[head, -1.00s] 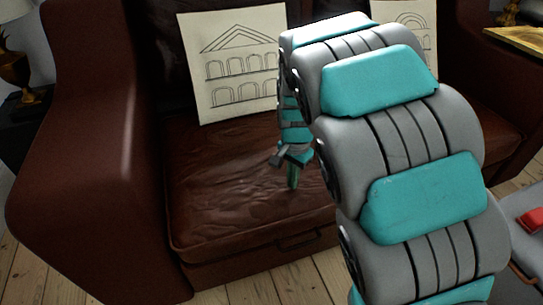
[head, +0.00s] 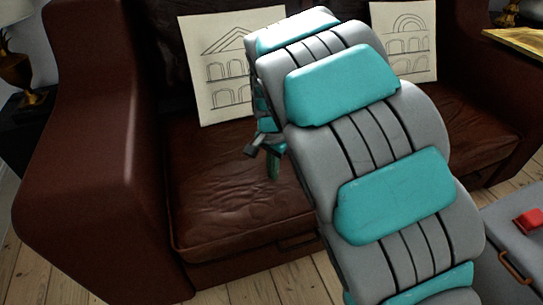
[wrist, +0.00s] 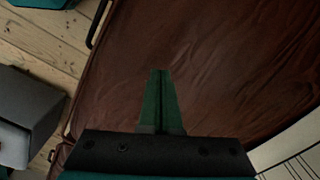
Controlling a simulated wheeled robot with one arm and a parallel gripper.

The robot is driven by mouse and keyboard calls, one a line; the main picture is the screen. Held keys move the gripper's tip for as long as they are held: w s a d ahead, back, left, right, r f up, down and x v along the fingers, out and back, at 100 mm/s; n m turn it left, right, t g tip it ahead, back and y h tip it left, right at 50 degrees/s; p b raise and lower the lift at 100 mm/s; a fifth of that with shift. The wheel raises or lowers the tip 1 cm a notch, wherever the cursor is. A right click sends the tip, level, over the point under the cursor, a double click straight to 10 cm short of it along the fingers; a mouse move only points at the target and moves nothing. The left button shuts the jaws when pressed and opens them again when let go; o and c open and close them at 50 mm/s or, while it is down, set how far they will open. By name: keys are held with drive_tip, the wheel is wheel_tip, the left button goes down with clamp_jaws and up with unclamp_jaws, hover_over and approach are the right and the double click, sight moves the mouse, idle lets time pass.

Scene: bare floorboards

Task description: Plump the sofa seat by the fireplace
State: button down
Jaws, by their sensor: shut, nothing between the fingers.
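The brown leather sofa has a creased seat cushion (head: 225,205), which also fills much of the wrist view (wrist: 215,60). My gripper (head: 272,178) is over the back part of this left seat, in front of the left pillow. In the wrist view its green fingers (wrist: 160,75) are pressed together with nothing between them, pointing over the leather. I cannot tell whether the fingertips touch the cushion. My arm hides the middle of the sofa. No fireplace is in view.
White pillows with building drawings lean on the backrest, left (head: 222,65) and right (head: 408,40). The thick sofa arm (head: 85,150) stands at left. Bare floorboards (head: 275,285) show in front.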

drive_tip(key=p, duration=0.2)
hover_over(237, 180)
drive_tip(key=shift+w+f, duration=0.1)
drive_tip(key=shift+f, duration=0.05)
idle(0.4)
drive_tip(key=shift+f+b, duration=0.6)
drive_tip(key=shift+f, duration=0.85)
drive_tip(key=shift+r, duration=0.15)
drive_tip(key=shift+r+p, duration=0.65)
drive_tip(key=shift+r, duration=0.75)
drive_tip(key=shift+r, duration=0.15)
